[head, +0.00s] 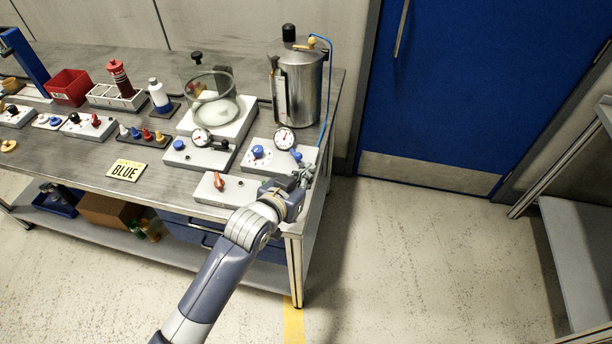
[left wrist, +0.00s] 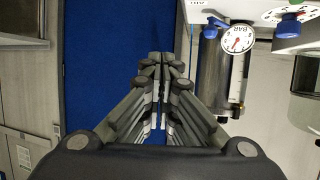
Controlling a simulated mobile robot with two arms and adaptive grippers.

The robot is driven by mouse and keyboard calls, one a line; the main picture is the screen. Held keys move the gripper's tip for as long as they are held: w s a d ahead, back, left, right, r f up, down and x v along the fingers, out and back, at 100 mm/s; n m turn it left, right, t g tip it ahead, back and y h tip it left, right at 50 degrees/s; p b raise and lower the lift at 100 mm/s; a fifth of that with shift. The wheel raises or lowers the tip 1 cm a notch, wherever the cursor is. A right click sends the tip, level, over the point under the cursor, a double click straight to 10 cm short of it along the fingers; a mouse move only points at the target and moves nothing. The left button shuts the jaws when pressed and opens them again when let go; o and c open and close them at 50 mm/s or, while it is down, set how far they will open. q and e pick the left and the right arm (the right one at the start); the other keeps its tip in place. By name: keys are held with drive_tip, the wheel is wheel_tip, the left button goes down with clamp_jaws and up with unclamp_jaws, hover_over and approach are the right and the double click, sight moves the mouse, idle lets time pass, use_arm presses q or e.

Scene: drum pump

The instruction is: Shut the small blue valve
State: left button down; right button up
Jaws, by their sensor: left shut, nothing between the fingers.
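The small blue valve (head: 296,154) sits at the right end of a white box (head: 262,170), just below a round gauge (head: 284,138). In the left wrist view the blue valve handle (left wrist: 216,22) shows beside the gauge (left wrist: 237,38), right of my fingertips and apart from them. My left gripper (head: 306,172) is shut and empty at the table's right edge, just below the valve in the head view. It also shows in the left wrist view (left wrist: 163,62), fingers together. I cannot tell the exact gap in depth. My right gripper is not in view.
A larger blue knob (head: 259,152) is on the same box. A steel tank (head: 300,92) with a blue hose (head: 329,100) stands behind. A box with a red handle (head: 219,181) is in front. Right of the table is open floor.

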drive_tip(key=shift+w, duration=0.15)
use_arm(q)
drive_tip(key=w+a+m+g+h+b, duration=0.1)
drive_tip(key=a+m+h+b, duration=0.1)
drive_tip(key=a+b, duration=0.8)
drive_tip(key=shift+w+a, duration=0.15)
drive_tip(key=shift+a, duration=0.85)
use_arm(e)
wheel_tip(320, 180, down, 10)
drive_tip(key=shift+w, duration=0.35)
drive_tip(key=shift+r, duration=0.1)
use_arm(q)
drive_tip(key=p+x, duration=0.2)
drive_tip(key=x, duration=1.2)
drive_tip(key=shift+d, duration=0.1)
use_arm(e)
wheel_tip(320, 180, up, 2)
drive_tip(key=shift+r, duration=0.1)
use_arm(q)
drive_tip(key=shift+f, duration=0.1)
